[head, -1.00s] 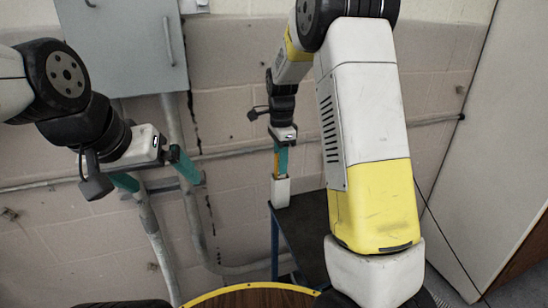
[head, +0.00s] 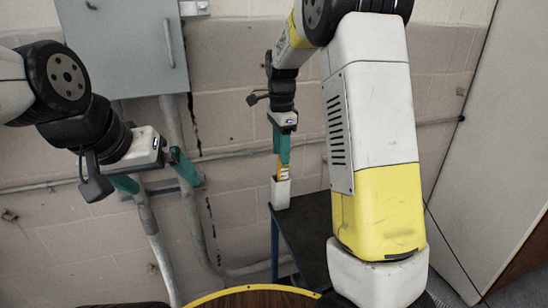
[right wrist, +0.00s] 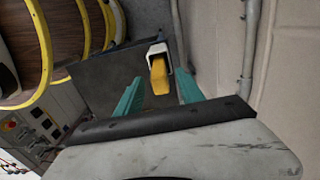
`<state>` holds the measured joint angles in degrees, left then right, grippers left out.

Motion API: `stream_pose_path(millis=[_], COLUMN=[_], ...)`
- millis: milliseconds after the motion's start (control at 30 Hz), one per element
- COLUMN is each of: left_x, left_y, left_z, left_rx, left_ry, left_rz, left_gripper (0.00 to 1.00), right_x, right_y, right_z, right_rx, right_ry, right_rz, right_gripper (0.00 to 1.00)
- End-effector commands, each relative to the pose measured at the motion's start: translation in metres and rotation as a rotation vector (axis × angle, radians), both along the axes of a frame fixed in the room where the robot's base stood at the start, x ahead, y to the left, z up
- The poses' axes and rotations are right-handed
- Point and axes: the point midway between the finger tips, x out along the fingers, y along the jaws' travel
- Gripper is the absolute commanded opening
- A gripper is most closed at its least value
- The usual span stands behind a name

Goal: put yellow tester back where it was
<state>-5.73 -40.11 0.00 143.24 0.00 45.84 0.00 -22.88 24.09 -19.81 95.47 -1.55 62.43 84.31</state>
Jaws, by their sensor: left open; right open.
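The yellow tester (head: 283,173) stands in a white holder (head: 281,193) on the far end of a dark table top. In the right wrist view the yellow tester (right wrist: 160,76) shows with its far end inside the white holder (right wrist: 157,50). My right gripper (head: 283,161) is just above the holder, fingers pointing down. In the right wrist view its teal fingers (right wrist: 159,88) are apart, one on each side of the tester, with gaps visible. My left gripper (head: 155,175) is open and empty in front of the wall, far left of the holder.
The dark table (head: 312,225) has bare room beside the holder. A grey wall cabinet (head: 128,50) and conduit pipes (head: 180,130) are behind. A round yellow-rimmed wooden top (head: 255,298) is at the bottom. A pale panel (head: 475,150) stands at right.

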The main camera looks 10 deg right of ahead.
Motion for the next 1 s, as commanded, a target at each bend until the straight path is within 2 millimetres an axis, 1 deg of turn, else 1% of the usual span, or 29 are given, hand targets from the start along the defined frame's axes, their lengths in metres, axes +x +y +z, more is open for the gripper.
stream_pose_path(millis=[33,200,300,433,567,667,767,800,867,1000], left_x=[0.0,0.0,0.0,0.0,0.0,0.0,0.0,0.0,0.0,0.0], left_y=[0.0,0.0,0.0,0.0,0.0,0.0,0.0,0.0,0.0,0.0], left_z=[0.0,0.0,0.0,0.0,0.0,0.0,0.0,0.0,0.0,0.0], left_rx=[0.0,0.0,0.0,0.0,0.0,0.0,0.0,0.0,0.0,0.0], left_ry=[0.0,0.0,0.0,0.0,0.0,0.0,0.0,0.0,0.0,0.0], left_rz=[0.0,0.0,0.0,0.0,0.0,0.0,0.0,0.0,0.0,0.0], left_gripper=[1.0,1.0,1.0,1.0,1.0,1.0,1.0,1.0,1.0,1.0], right_x=[0.001,0.0,0.0,-0.001,-0.014,-0.038,-0.071,-0.086,-0.108,-0.159], right_y=[0.0,0.0,0.0,0.0,-0.006,-0.014,-0.021,-0.023,-0.025,-0.028], right_z=[0.012,0.046,0.06,0.071,0.082,0.096,0.11,0.115,0.12,0.126], right_rx=[0.001,0.001,0.0,0.002,0.029,0.07,0.103,0.108,0.109,0.067], right_ry=[-0.005,-0.004,-0.002,-0.002,-0.026,-0.076,-0.156,-0.19,-0.245,-0.375], right_rz=[0.0,-0.001,0.0,0.003,0.065,0.192,0.371,0.446,0.56,0.824], right_gripper=[0.45,0.45,0.45,0.45,0.45,0.45,0.45,0.45,0.45,0.45])
